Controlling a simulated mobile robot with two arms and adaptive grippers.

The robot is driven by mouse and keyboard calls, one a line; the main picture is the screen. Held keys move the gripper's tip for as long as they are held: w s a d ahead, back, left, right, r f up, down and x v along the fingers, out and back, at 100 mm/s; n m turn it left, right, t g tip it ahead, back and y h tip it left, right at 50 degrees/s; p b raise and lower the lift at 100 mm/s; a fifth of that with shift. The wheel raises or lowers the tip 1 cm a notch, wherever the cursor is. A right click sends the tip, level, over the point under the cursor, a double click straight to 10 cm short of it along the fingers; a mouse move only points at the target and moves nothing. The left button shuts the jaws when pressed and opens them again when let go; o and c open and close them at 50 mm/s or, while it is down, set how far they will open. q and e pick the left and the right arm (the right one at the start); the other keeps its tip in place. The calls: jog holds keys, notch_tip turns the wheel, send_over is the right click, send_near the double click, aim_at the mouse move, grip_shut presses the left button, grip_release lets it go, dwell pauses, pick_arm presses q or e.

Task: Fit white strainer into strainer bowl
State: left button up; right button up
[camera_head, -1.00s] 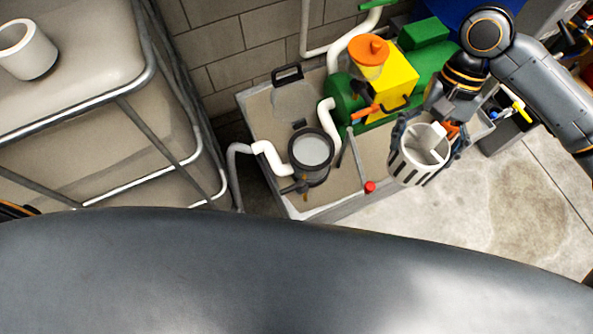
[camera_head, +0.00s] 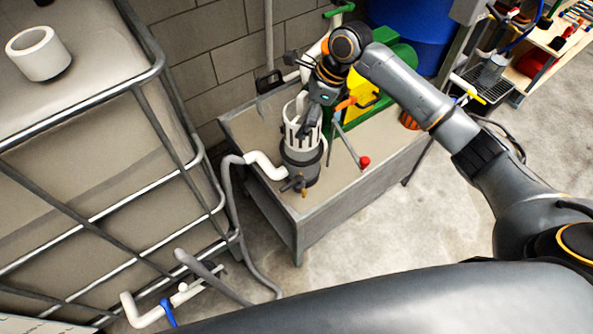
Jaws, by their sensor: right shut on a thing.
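The white strainer (camera_head: 291,127), a slotted basket, is upright over the dark strainer bowl (camera_head: 301,172) on the grey platform. Its lower end is at the bowl's mouth. I cannot tell how far it sits inside, because the gripper hides its right side. My right gripper (camera_head: 310,122) is shut on the strainer, coming from above and the right. My left gripper is not in view.
A white pipe (camera_head: 264,164) joins the bowl's left side. A lever with a red end (camera_head: 364,162) stands right of the bowl. The yellow box (camera_head: 361,92) and green pump (camera_head: 402,53) are behind. A caged tank (camera_head: 90,150) stands left.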

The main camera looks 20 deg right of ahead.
aim_at(303, 113)
jog(key=w+m, duration=0.1)
jog(key=w+f+m+t, duration=0.1)
jog(key=shift+d+f+m, duration=0.15)
jog(key=shift+d+m, duration=0.05)
jog(key=shift+m, duration=0.2)
jog(key=shift+w+d+f+m+h, duration=0.15)
jog(key=shift+w+f+m+h, duration=0.15)
notch_tip(303, 113, down, 5)
jog(key=shift+f+b, duration=0.2)
jog(key=shift+b, duration=0.2)
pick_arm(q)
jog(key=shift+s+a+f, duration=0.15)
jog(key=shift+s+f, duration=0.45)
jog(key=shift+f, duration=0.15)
pick_arm(e)
notch_tip(303, 113, down, 4)
jog(key=shift+w+f, duration=0.1)
jog(key=shift+f, duration=0.1)
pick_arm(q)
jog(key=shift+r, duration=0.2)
pick_arm(e)
jog(key=shift+f, duration=0.15)
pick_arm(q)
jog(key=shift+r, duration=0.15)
pick_arm(e)
jog(key=shift+f, duration=0.4)
jog(key=o, duration=1)
